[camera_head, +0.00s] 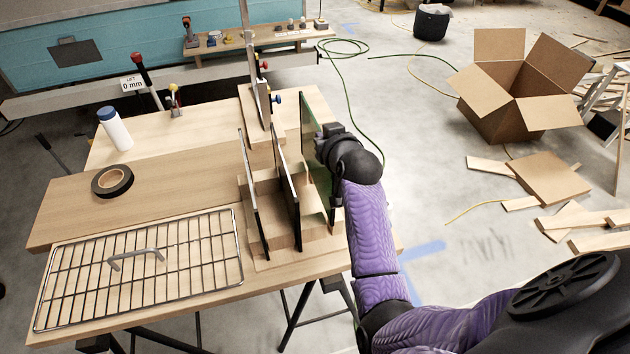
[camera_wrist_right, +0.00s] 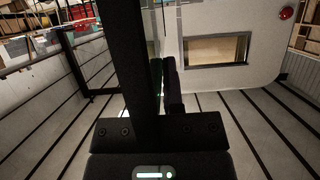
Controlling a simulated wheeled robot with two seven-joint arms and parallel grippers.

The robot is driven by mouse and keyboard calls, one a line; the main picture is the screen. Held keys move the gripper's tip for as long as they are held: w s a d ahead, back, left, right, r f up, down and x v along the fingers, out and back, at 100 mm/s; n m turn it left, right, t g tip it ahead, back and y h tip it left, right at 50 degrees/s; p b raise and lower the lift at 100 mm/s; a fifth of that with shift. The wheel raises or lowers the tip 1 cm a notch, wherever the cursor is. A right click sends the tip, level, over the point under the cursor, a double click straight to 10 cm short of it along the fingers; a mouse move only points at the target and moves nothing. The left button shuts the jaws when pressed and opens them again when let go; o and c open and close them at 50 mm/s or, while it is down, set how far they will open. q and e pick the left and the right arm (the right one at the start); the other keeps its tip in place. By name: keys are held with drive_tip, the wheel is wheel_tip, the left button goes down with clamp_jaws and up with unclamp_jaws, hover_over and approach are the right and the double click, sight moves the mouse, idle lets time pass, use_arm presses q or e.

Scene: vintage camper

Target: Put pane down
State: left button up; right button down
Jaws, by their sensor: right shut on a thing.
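My right gripper (camera_head: 322,143) comes in from the right, shut on a greenish pane (camera_head: 308,130). The pane is upright over the right side of a wooden rack (camera_head: 318,238). I cannot tell whether its lower edge touches the rack. Two other dark-edged panes stand upright in the rack, a left pane (camera_head: 254,195) and a middle pane (camera_head: 287,170). In the right wrist view, the gripper fingers (camera_wrist_right: 166,85) close around a thin edge, and most of the pane is hidden there. My left gripper is out of view.
The workbench (camera_head: 180,305) carries a wire grid (camera_head: 190,250), a tape roll (camera_head: 112,180) and a white bottle (camera_head: 115,130). A clamp-like upright tool (camera_head: 257,85) stands behind the rack. An open cardboard box (camera_head: 515,90) and wood scraps (camera_head: 550,180) lie on the floor at right.

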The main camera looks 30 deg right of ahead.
sight(325, 167)
drive_tip(key=f+b, duration=0.1)
drive_tip(key=f, duration=0.3)
drive_tip(key=f+b, duration=0.1)
drive_tip(key=f, duration=0.2)
drive_tip(key=shift+s+f, duration=0.2)
drive_tip(key=shift+f, duration=0.15)
drive_tip(key=shift+r, duration=0.15)
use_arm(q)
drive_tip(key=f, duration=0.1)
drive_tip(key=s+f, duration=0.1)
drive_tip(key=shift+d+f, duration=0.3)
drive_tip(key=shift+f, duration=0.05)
use_arm(e)
drive_tip(key=c, duration=0.8)
unclamp_jaws()
drive_tip(key=shift+o, duration=0.2)
